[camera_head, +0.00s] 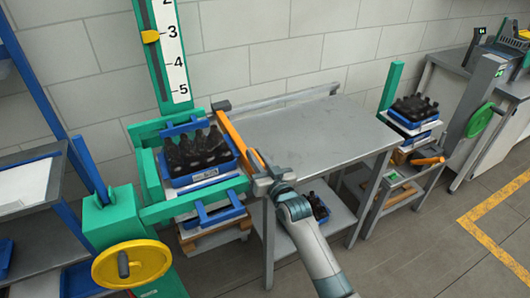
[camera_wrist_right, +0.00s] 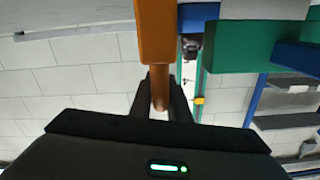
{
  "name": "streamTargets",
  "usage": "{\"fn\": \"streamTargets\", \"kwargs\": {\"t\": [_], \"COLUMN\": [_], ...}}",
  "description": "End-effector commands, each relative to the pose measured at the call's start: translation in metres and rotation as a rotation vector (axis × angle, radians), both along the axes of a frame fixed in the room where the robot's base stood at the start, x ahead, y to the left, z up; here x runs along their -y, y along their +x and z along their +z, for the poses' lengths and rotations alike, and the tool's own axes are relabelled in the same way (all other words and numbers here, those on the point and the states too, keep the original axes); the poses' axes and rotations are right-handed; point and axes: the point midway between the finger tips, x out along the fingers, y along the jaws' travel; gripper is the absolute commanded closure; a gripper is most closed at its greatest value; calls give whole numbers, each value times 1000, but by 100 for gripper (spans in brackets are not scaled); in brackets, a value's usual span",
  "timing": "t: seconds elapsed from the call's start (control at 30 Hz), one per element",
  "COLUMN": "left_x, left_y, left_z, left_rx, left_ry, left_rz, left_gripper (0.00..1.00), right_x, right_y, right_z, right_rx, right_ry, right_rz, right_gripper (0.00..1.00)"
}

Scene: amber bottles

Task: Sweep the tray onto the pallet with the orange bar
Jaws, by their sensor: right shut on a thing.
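A blue tray (camera_head: 203,177) full of dark bottles sits inside the green frame of the lift at the left. The orange bar (camera_head: 234,138) lies along the tray's right side, between it and the grey table; I cannot tell whether they touch. My right gripper (camera_head: 266,180) is shut on the bar's near end. In the right wrist view the bar (camera_wrist_right: 157,35) runs up from between the fingers (camera_wrist_right: 160,98). A wooden pallet (camera_head: 216,246) shows low under the lift, partly hidden by the frame and a blue tray (camera_head: 213,217). My left gripper is out of view.
The grey table top (camera_head: 305,130) right of the lift is bare. More bottles stand on its lower shelf (camera_head: 338,215). A stack of bottle trays (camera_head: 412,124) stands further right by a green post (camera_head: 391,85). A yellow handwheel (camera_head: 132,264) is at the front left.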

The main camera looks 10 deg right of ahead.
Motion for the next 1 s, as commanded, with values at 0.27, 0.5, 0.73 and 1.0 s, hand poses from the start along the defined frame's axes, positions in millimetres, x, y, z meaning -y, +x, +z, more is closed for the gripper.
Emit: {"fn": "streamTargets", "kwargs": {"t": [0.27,0.5,0.73,1.0], "left_x": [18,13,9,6], "left_y": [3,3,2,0], "left_z": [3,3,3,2], "left_rx": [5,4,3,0], "left_ry": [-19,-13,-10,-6], "left_rz": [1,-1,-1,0], "left_gripper": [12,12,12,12], "right_x": [-13,-14,-13,-11], "right_y": [-3,-4,-3,-5], "right_z": [0,-1,0,0], "right_rx": [-1,-2,-1,1], "right_ry": [4,5,3,1], "right_rz": [1,3,1,0], "right_gripper": [100,100,67,67]}}
